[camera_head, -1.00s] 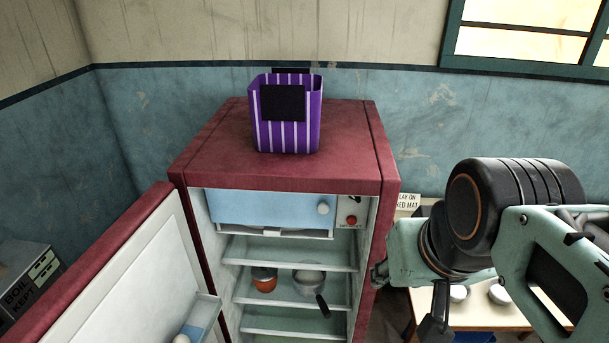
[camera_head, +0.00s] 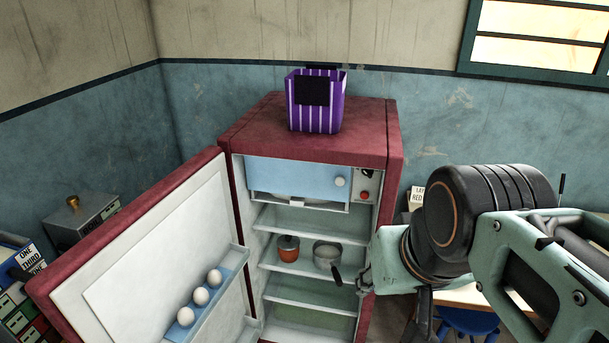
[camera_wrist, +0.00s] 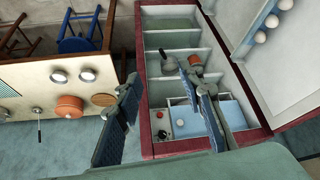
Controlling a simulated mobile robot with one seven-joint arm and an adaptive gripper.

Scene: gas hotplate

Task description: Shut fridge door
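The dark red fridge (camera_head: 310,118) stands open against the wall, and its lit shelves show. Its door (camera_head: 140,255) is swung wide to the left, with its white inner side facing me. Three white eggs (camera_head: 201,296) sit in a blue rack on the door. In the wrist view the open door (camera_wrist: 290,60) is at upper right and the fridge interior (camera_wrist: 180,40) is upside down. My gripper (camera_wrist: 159,73) is open, with its two fingers apart and nothing seen between them. In the head view it is by the fridge's right front edge, away from the door; I cannot tell if it touches.
A purple striped bin (camera_head: 316,108) stands on the fridge. An orange pot (camera_head: 288,249) and a grey pan (camera_head: 328,256) sit on a shelf, the pan's handle sticking out forward. A table (camera_wrist: 75,80) with dishes and a blue stool (camera_wrist: 80,32) stand beside the fridge.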

